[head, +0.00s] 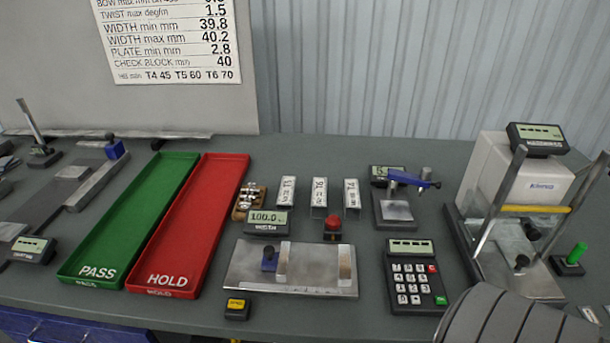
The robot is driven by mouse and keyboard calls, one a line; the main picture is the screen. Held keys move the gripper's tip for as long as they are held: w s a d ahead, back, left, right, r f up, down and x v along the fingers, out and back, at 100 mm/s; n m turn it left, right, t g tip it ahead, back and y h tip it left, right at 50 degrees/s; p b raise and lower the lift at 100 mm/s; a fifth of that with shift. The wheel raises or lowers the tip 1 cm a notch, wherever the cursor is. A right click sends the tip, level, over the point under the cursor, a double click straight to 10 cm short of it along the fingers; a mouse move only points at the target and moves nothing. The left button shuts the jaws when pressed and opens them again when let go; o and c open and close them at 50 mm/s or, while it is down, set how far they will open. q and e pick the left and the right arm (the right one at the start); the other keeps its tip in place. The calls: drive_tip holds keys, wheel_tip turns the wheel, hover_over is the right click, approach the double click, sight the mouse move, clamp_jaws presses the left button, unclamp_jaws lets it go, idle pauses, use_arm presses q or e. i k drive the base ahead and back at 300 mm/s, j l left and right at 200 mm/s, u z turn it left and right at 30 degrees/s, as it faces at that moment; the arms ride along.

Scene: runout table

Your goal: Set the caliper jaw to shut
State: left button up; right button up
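A flat metal gauge (310,281) lies at the front middle of the table and looks like the caliper. Two upright pale jaws stand on it, a left one (282,262) beside a blue knob (269,259) and a right one (345,263). A wide gap lies between the jaws, and I see nothing in it. The display (268,222) behind the gauge seems to read 100.0. Neither of my grippers is in the head view.
A red button (333,226) stands just behind the gauge and a yellow-topped button (237,307) in front. A keypad (415,277) is to the right. Green (170,177) and red (216,190) trays lie left. My grey arm part covers the lower right.

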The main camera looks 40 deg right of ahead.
sight(272, 261)
drive_tip(key=l+z, duration=0.1)
drive_tip(key=z, duration=0.95)
drive_tip(key=i+j, duration=0.05)
